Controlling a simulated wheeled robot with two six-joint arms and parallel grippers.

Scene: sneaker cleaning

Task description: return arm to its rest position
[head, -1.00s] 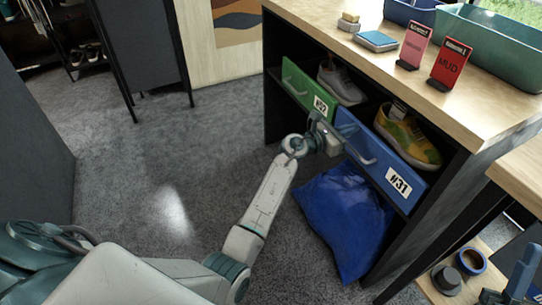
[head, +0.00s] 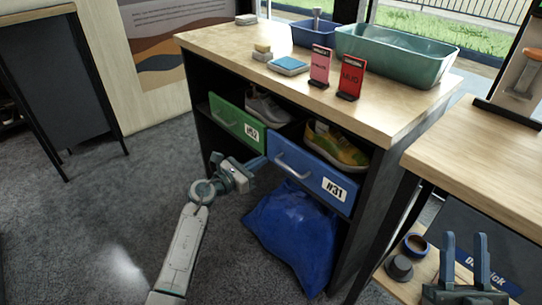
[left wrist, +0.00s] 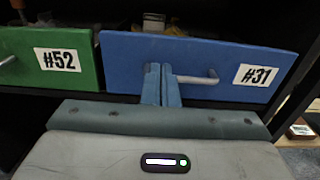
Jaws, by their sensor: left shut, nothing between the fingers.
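My left gripper (head: 262,163) is shut and empty, just in front of the blue drawer's left part. In the left wrist view its closed fingers (left wrist: 160,84) overlap the blue drawer (left wrist: 203,58), left of its metal handle (left wrist: 197,78); contact cannot be told. The blue drawer, marked #31, also shows in the head view (head: 315,178), pulled partly out with a yellow-green sneaker (head: 336,147) in it. My right gripper (head: 466,262) is at the bottom right, its two fingers apart and empty.
A green drawer (head: 237,123) marked #52 sits left of the blue one, with a grey sneaker (head: 266,107). A blue bag (head: 292,228) lies below. The bench top (head: 215,40) holds a teal basin (head: 395,55) and two signs. Open floor (head: 95,220) lies left.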

